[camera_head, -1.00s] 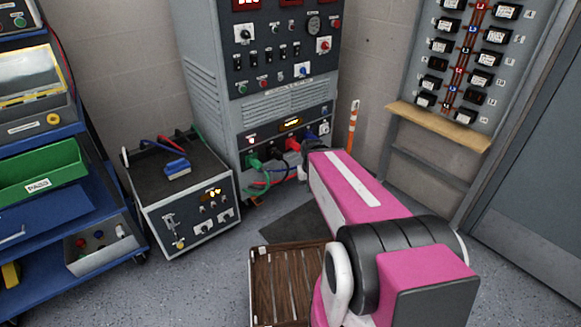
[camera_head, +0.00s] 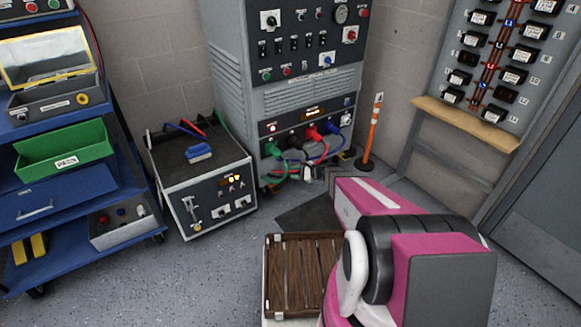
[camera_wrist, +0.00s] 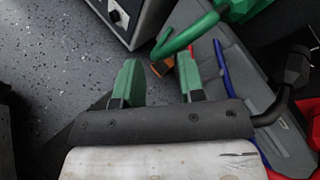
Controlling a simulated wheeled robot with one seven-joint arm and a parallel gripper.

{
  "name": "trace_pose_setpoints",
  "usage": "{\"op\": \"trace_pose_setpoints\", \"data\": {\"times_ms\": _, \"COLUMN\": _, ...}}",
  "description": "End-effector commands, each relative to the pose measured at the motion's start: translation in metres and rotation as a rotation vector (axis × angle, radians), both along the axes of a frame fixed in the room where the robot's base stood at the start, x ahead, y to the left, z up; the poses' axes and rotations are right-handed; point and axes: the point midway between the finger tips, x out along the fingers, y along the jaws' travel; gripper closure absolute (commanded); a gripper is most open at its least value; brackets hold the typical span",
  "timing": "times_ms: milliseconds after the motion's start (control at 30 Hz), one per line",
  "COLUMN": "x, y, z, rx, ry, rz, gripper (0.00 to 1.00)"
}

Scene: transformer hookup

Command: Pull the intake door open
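I cannot read a label that marks the intake door. A clear, yellow-framed panel (camera_head: 47,58) stands tilted on a grey box on the blue cart at the left in the head view; it may be that door. My pink arm hides most of the gripper in the head view. The gripper is well away from the yellow-framed panel.
The grey cabinet (camera_head: 285,75) with coloured plugs and cables stands at the back. A grey-black test box (camera_head: 200,180) is on the floor between cabinet and cart (camera_head: 70,265). A wooden slatted crate (camera_head: 267,280) is beside my arm. An orange post (camera_head: 373,130) stands near the cabinet.

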Motion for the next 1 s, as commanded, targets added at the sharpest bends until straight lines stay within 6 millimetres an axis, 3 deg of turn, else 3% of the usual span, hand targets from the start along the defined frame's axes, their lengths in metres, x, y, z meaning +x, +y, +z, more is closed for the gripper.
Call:
{"op": "trace_pose_setpoints", "data": {"times_ms": 33, "x": 0.022, "y": -0.005, "z": -0.021, "rx": 0.079, "ry": 0.038, "rz": -0.070, "gripper": 0.64}}
{"op": "trace_pose_setpoints", "data": {"times_ms": 200, "x": 0.066, "y": -0.025, "z": -0.064, "rx": 0.357, "ry": 0.165, "rz": -0.304, "gripper": 0.64}}
{"op": "trace_pose_setpoints", "data": {"times_ms": 400, "x": 0.093, "y": -0.049, "z": -0.099, "rx": 0.572, "ry": 0.258, "rz": -0.476, "gripper": 0.64}}
{"op": "trace_pose_setpoints", "data": {"times_ms": 667, "x": 0.101, "y": -0.053, "z": -0.106, "rx": 0.633, "ry": 0.281, "rz": -0.521, "gripper": 0.64}}
{"op": "trace_pose_setpoints", "data": {"times_ms": 1000, "x": 0.134, "y": -0.024, "z": -0.107, "rx": 0.630, "ry": 0.280, "rz": -0.518, "gripper": 0.64}}
